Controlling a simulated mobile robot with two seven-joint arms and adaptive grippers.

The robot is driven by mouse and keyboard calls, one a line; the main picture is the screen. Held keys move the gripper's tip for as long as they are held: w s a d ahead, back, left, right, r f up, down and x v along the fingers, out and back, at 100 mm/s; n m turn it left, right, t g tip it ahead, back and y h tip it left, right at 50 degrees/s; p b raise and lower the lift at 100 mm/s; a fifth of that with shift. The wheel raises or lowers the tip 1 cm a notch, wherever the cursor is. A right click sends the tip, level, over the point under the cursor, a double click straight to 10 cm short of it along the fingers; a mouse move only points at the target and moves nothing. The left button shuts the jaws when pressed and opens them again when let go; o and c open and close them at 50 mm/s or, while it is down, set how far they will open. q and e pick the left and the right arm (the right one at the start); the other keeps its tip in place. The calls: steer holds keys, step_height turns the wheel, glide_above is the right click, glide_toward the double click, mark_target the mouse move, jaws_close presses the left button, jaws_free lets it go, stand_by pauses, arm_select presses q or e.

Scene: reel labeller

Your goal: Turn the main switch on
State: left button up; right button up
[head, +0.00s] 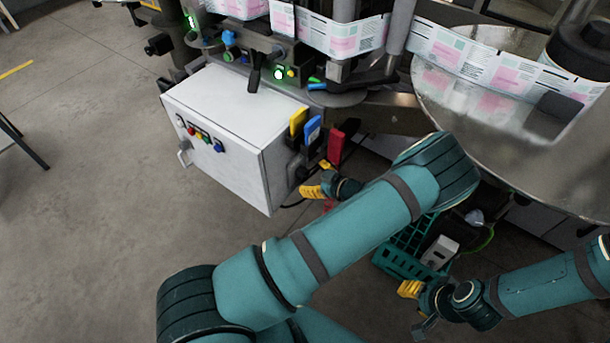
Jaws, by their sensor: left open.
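The white cabinet (228,128) stands at the left of the machine, with a row of coloured buttons (203,134) on its front. I cannot pick out the main switch with certainty. A small red part (329,205) shows low beside the cabinet's right side, mostly hidden by my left gripper. My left gripper (318,179), with yellow fingers, is open near the right side of the cabinet; my own arm hides part of its wrist. I cannot tell whether it touches anything. My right gripper (416,308) is low at the bottom right, its fingers only partly clear.
Yellow and blue holders (312,129) and a red one (337,148) are by the cabinet's right side. A green crate (400,262) with a white box (440,251) lies beneath my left arm. The large metal disc (470,105) overhangs the right. Floor (90,220) at left is clear.

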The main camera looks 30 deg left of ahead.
mark_target(306, 175)
arm_select(q)
steer(key=shift+x, duration=1.85)
steer(key=c, duration=1.2)
